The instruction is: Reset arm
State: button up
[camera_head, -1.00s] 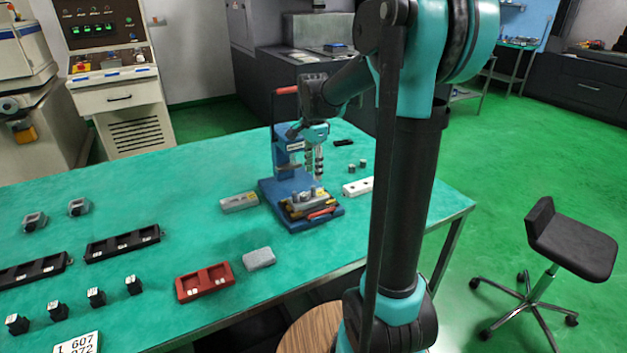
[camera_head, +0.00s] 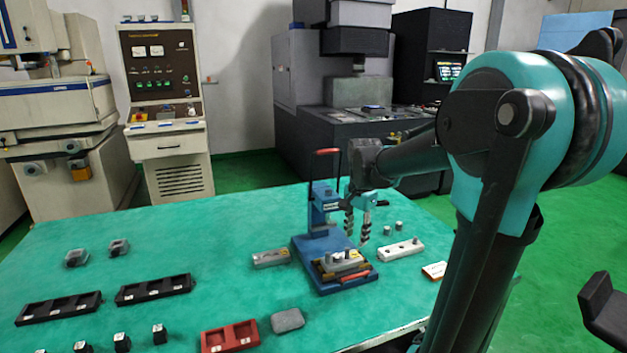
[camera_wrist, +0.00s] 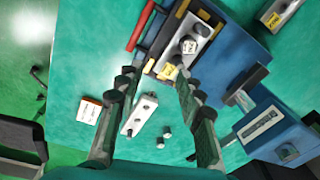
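My gripper (camera_head: 357,228) hangs with its fingers pointing down, just right of the blue hand press (camera_head: 322,205) in the head view. In the wrist view my gripper (camera_wrist: 154,82) has its two dark fingers spread apart with nothing held between them. Beyond them lie the press base with a grey fixture (camera_wrist: 187,45) and a white block with holes (camera_wrist: 138,115). My fingers appear to be above the table and clear of these things. The exact height is hard to tell.
The green table (camera_head: 200,240) holds black trays (camera_head: 155,289), a red tray (camera_head: 230,337), a grey block (camera_head: 288,320), another grey block (camera_head: 271,258), a white block (camera_head: 401,249) and small cylinders (camera_head: 398,225). A control cabinet (camera_head: 165,100) and machines stand behind. A stool (camera_head: 608,312) is at the right.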

jog(key=s+d+f+n+t, duration=0.1)
jog(key=s+f+n, duration=0.2)
jog(key=s+f, duration=0.1)
jog(key=s+f+n+t, duration=0.1)
jog(key=s+f+n, duration=0.3)
jog(key=s, duration=0.3)
jog(key=s+d+f+n+t, duration=0.1)
jog(key=s+f+n, duration=0.2)
jog(key=s+f, duration=0.3)
jog(key=shift+s+d+n, duration=0.2)
jog(key=shift+d+n, duration=0.1)
jog(key=shift+n, duration=0.1)
jog(key=shift+r, duration=0.1)
